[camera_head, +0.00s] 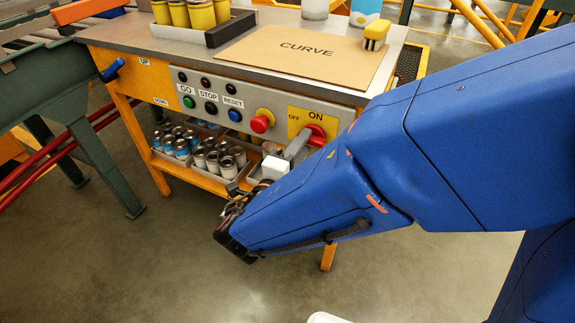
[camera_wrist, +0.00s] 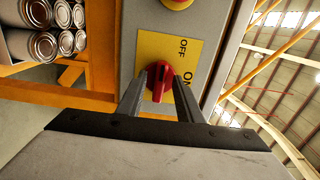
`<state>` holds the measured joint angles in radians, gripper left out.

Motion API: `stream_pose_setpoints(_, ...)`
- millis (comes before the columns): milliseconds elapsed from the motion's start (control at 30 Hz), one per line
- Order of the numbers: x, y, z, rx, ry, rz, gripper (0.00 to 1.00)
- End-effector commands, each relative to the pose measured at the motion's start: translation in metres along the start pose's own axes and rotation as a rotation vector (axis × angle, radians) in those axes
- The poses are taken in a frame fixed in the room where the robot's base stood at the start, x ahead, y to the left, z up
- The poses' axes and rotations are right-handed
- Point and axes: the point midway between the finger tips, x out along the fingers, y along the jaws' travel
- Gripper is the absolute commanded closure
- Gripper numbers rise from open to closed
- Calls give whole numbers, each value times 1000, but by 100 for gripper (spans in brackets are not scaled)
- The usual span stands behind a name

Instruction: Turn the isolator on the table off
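The isolator is a red rotary knob (camera_head: 317,135) on a yellow plate (camera_head: 296,123) marked OFF and ON, at the right end of the table's grey front panel. In the wrist view, the knob (camera_wrist: 160,80) has its raised grip lying lengthwise between my fingers, its near end toward the ON side. My gripper (camera_wrist: 160,88) is open, with one finger on each side of the knob and a small gap showing beside the grip. In the head view, my gripper (camera_head: 298,147) reaches the panel at the knob; my blue arm hides part of it.
A red emergency-stop button (camera_head: 262,121) sits just left of the isolator. GO, STOP and RESET buttons (camera_head: 211,108) are further left. A shelf of cans (camera_head: 215,158) is below. A CURVE board (camera_head: 305,55) and a tray of yellow cans (camera_head: 229,30) are on the tabletop.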

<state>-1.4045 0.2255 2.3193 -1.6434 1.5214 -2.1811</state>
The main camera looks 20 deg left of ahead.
Motion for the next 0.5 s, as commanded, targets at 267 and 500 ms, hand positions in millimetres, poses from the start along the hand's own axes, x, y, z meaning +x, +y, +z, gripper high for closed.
stream_pose_setpoints(267,-36,0,1,0,-4,0,67)
stream_pose_setpoints(500,-73,0,1,0,-4,1,67)
